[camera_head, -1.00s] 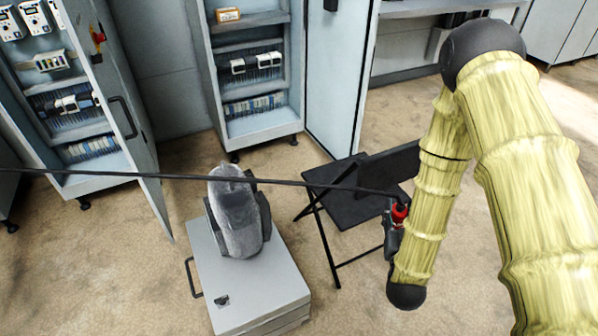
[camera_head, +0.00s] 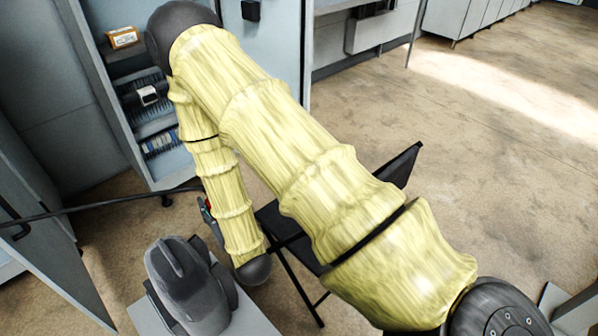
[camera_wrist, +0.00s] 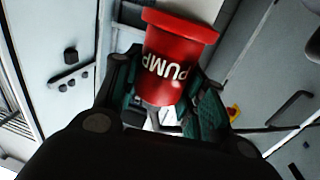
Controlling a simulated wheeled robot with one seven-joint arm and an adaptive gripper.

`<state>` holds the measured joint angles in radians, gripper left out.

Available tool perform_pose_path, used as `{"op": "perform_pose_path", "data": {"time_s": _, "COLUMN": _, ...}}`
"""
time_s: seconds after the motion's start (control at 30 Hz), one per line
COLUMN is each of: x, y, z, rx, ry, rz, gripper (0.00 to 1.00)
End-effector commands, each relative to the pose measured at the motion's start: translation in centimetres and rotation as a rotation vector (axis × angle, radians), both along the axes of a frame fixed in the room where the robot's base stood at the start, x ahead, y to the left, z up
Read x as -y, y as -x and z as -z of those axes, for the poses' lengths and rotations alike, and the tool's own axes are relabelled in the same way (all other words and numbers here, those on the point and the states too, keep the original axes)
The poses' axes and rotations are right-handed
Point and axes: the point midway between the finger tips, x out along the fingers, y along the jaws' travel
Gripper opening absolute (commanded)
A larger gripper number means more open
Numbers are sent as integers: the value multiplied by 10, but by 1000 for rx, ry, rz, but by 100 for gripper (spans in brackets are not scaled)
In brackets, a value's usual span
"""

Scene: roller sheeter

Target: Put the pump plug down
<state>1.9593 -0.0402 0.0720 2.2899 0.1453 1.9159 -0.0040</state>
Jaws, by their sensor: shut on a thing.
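The pump plug (camera_wrist: 172,62) is a red cylinder with a wider rim and the white word "PUMP", seen large in the wrist view. My gripper (camera_wrist: 165,100) is shut on it, with a dark green-padded finger on each side. In the head view my gripper (camera_head: 207,210) is mostly hidden behind my yellow-sleeved arm, with only a small bit of red showing. The plug is held up in the air, clear of any surface that I can see.
A grey machine (camera_head: 188,285) stands on a light grey box (camera_head: 150,318) at lower left, close to my arm. A black folding chair (camera_head: 400,168) is behind my arm. Open cabinets (camera_head: 150,110) stand at the back left. The floor (camera_head: 500,150) at right is clear.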

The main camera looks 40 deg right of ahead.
Motion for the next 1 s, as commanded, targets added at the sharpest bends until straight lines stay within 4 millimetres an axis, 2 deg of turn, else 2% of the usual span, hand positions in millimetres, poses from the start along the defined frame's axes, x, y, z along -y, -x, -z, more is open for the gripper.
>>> {"op": "perform_pose_path", "data": {"time_s": 0.03, "x": 4, "y": -5, "z": 13, "rx": 2, "ry": -1, "rz": 24, "gripper": 9}}
{"op": "perform_pose_path", "data": {"time_s": 0.4, "x": 44, "y": -46, "z": 58, "rx": -7, "ry": 0, "rz": 251, "gripper": 9}}
{"op": "perform_pose_path", "data": {"time_s": 0.7, "x": 84, "y": -61, "z": 87, "rx": -7, "ry": 2, "rz": 454, "gripper": 9}}
{"op": "perform_pose_path", "data": {"time_s": 1.0, "x": 122, "y": -67, "z": 117, "rx": -7, "ry": 4, "rz": 658, "gripper": 9}}
